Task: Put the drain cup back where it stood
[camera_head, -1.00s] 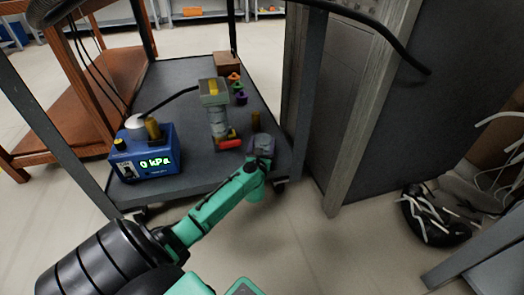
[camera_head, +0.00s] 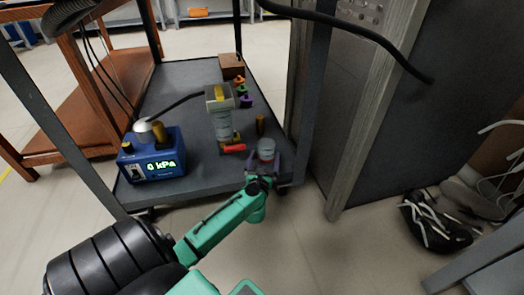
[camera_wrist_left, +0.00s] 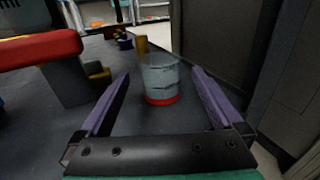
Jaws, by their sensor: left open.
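The drain cup (camera_head: 266,148), a small clear cylinder, stands upright on the dark cart top near its front right corner. In the left wrist view the cup (camera_wrist_left: 160,82) shows a red base resting on the surface. My left gripper (camera_head: 266,162) is on the near side of the cup. In the wrist view its two purple fingers (camera_wrist_left: 161,92) are spread wide, with the cup ahead between their tips and a gap on each side. My right gripper is not in view.
A brass cylinder (camera_head: 260,125) stands behind the cup. A blue pressure box (camera_head: 152,160) is at left. A grey cabinet (camera_head: 350,110) stands close on the right.

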